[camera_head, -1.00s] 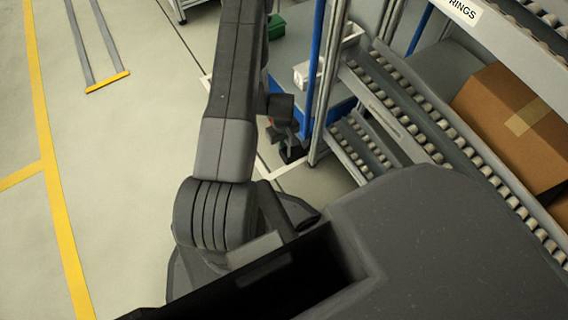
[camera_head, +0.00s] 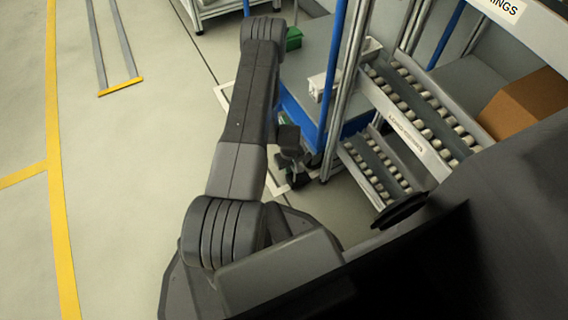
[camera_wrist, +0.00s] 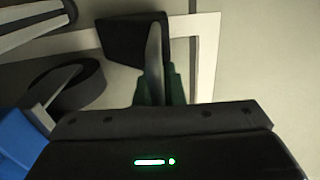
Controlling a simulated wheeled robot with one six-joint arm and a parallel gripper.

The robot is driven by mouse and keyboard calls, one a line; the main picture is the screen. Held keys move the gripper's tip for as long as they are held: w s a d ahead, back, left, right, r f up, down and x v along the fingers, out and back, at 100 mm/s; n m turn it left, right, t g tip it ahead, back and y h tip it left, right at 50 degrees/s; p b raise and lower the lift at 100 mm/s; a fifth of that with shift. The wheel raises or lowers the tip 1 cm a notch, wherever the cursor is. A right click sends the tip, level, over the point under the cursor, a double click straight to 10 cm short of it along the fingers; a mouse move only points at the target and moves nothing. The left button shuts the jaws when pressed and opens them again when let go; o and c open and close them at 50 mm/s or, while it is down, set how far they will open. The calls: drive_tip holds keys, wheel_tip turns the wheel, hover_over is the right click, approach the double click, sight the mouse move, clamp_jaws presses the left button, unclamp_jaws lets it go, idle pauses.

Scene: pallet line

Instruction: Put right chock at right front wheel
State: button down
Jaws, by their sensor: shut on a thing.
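In the wrist view my gripper (camera_wrist: 154,62) is shut on a black block, the chock (camera_wrist: 125,40), held just over the floor marking. Its height above the floor is hard to tell. A dark wheel (camera_wrist: 82,88) stands left of the chock, with a gap between them. In the head view my gripper (camera_head: 293,170) hangs low beside the near corner of a blue-edged cart (camera_head: 292,108). The chock is too dark and small to tell apart there, and the wheel is mostly hidden by my arm and the cart post.
A roller rack (camera_head: 408,125) with a cardboard box (camera_head: 525,102) stands close on the right. A white box (camera_head: 318,86) and a green bin (camera_head: 293,39) are on the cart. Open floor with yellow lines (camera_head: 58,205) lies left.

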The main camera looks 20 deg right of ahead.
drive_tip(key=shift+w+a+f+b, duration=0.1)
drive_tip(key=shift+w+f+b, duration=0.2)
drive_tip(key=shift+w, duration=0.4)
drive_tip(key=shift+w+f+b, duration=0.1)
drive_tip(key=shift+w+b, duration=0.35)
drive_tip(key=shift+w, duration=0.25)
drive_tip(key=shift+w+a+f+b, duration=0.15)
drive_tip(key=shift+w+b, duration=0.2)
drive_tip(key=shift+w, duration=0.35)
drive_tip(key=shift+d+f, duration=0.1)
drive_tip(key=c, duration=2)
unclamp_jaws()
drive_tip(key=shift+f, duration=0.1)
drive_tip(key=o, duration=0.5)
wheel_tip(320, 180, up, 12)
drive_tip(key=p, duration=0.5)
drive_tip(key=shift+r, duration=0.2)
